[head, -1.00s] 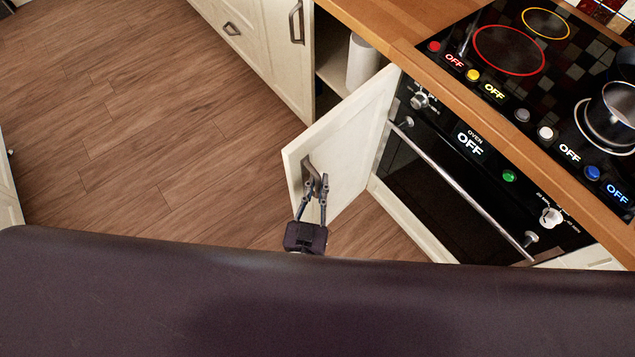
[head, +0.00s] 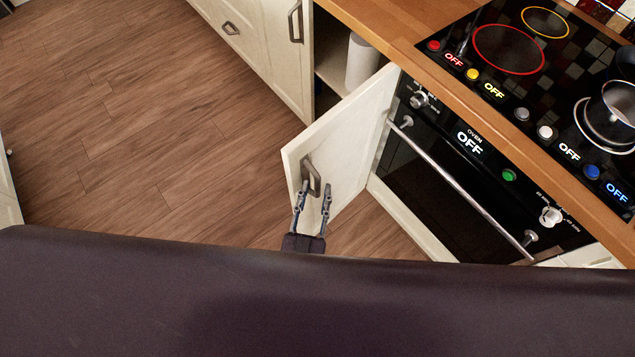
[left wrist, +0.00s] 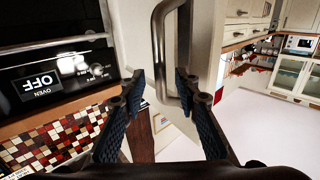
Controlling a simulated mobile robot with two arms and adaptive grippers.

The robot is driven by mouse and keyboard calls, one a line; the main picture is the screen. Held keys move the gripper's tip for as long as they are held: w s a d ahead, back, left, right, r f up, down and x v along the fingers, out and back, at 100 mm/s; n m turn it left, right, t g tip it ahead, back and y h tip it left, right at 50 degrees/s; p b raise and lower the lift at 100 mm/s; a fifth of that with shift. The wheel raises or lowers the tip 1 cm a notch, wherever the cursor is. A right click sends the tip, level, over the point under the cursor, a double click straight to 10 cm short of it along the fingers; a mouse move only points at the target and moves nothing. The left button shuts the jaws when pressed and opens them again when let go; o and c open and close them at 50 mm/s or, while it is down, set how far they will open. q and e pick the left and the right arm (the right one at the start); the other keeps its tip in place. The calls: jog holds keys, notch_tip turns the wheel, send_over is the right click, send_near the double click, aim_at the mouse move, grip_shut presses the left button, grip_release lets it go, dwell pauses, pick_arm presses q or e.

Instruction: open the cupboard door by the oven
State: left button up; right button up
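The cupboard door (head: 345,140) beside the oven (head: 450,185) stands wide open, swung out from its hinges next to the oven. Its metal handle (head: 311,178) faces my left gripper (head: 313,187). In the left wrist view the same handle (left wrist: 158,50) rises at the top, between and ahead of the fingertips. The left gripper (left wrist: 165,85) is open, its fingers spread apart and empty. In the head view the fingertips are close to the handle's lower end; I cannot tell whether they touch it. My right gripper is not in view.
The open cupboard shows a shelf (head: 332,72) and a white cylinder (head: 362,62). A pot (head: 608,115) stands on the hob (head: 540,80) above the oven. The wooden floor (head: 160,130) is clear to the left of the door.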

pick_arm(q)
jog(key=s+a, duration=0.1)
jog(key=s, duration=0.8)
jog(key=s+a+f+m+g, duration=0.1)
jog(key=s+a+f+g, duration=0.15)
jog(key=f, duration=0.65)
jog(key=s+a+f+m+g+h, duration=0.1)
jog(key=s+f+g, duration=0.25)
jog(key=f, duration=0.45)
jog(key=s+a+f+g, duration=0.2)
jog(key=s+f+g, duration=0.1)
jog(key=f, duration=0.6)
jog(key=s+a+f+g+y, duration=0.2)
jog(key=s+a+f+g, duration=0.6)
jog(key=s+a+f, duration=0.3)
jog(key=s+a, duration=0.2)
jog(key=s, duration=0.2)
jog(key=shift+a+n+y, duration=0.35)
jog(key=shift+n+y, duration=0.05)
